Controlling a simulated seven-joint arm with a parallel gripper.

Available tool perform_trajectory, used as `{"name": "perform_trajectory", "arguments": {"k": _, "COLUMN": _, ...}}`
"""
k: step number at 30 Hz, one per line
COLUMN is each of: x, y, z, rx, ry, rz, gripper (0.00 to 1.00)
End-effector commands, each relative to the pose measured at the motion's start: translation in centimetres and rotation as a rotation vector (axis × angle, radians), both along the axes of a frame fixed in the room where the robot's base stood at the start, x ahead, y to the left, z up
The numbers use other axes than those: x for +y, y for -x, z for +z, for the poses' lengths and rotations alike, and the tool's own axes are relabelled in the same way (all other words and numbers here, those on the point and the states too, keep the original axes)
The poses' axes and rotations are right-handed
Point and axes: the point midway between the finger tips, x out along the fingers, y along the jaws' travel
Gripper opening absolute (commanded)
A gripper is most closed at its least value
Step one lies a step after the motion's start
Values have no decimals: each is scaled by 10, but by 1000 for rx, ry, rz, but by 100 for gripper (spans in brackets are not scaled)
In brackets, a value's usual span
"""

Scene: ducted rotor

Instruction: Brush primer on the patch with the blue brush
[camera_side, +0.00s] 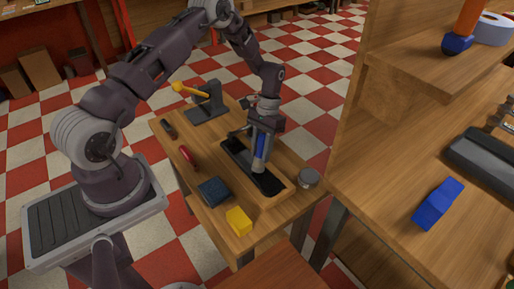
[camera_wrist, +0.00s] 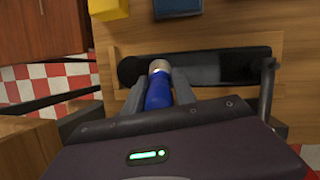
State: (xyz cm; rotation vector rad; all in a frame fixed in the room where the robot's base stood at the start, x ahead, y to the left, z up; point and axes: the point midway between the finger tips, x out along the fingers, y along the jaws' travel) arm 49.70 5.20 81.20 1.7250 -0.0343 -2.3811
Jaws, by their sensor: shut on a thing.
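My gripper (camera_side: 260,162) points down over the small wooden table and is shut on the blue brush (camera_side: 262,145). In the wrist view the blue brush (camera_wrist: 157,93) sits between the two grey fingers of my gripper (camera_wrist: 158,78), with its pale metal collar toward the dark piece. That long, rounded dark piece (camera_side: 266,181) lies on a wooden board under the brush; it also shows in the wrist view (camera_wrist: 225,67). The brush tip is at or just above the dark piece; I cannot tell whether it touches.
A grey tin (camera_side: 308,178) stands at the table's right edge. A yellow block (camera_side: 238,221), a dark blue block (camera_side: 213,191) and a red tool (camera_side: 188,158) lie along the near-left side. A dark stand with a yellow handle (camera_side: 190,91) is at the back. A wooden bench rises at right.

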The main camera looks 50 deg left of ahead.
Motion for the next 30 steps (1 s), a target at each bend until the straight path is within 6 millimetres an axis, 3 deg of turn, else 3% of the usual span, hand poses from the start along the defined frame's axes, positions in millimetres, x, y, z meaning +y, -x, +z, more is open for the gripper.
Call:
{"name": "perform_trajectory", "arguments": {"k": 2, "x": 0, "y": 0, "z": 18, "rx": -2, "ry": -1, "rz": 0, "gripper": 0}}
{"name": "perform_trajectory", "arguments": {"k": 18, "x": 1, "y": 0, "z": 65, "rx": -1, "ry": -1, "rz": 0, "gripper": 0}}
{"name": "perform_trajectory", "arguments": {"k": 30, "x": 1, "y": 1, "z": 77, "rx": 1, "ry": 0, "rz": 0, "gripper": 0}}
